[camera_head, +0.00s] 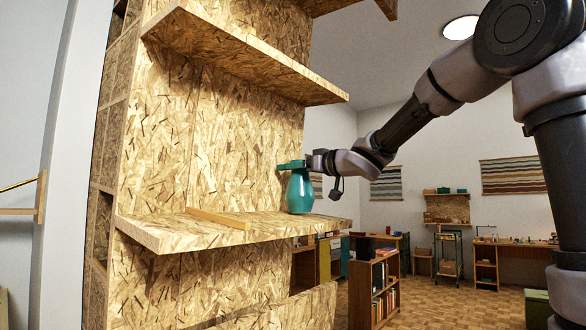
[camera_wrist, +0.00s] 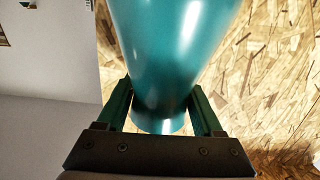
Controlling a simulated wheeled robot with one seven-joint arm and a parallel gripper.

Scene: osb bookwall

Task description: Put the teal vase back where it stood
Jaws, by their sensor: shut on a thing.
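The teal vase (camera_head: 300,192) is upright at the right end of the lower OSB shelf (camera_head: 190,236). Its base appears to touch the shelf top, though I cannot tell for certain. My gripper (camera_head: 292,165) reaches in from the right and is shut on the vase's neck. In the wrist view the vase (camera_wrist: 175,45) fills the upper middle, and the green fingers of my gripper (camera_wrist: 160,112) lie on both sides of its narrow end. The vase's base is out of the wrist view.
A thin wooden strip (camera_head: 218,218) lies on the shelf left of the vase. The upper OSB shelf (camera_head: 240,55) overhangs above. The OSB wall panel (camera_head: 230,140) stands behind. A low bookcase (camera_head: 374,288) and the room's floor are further back at right.

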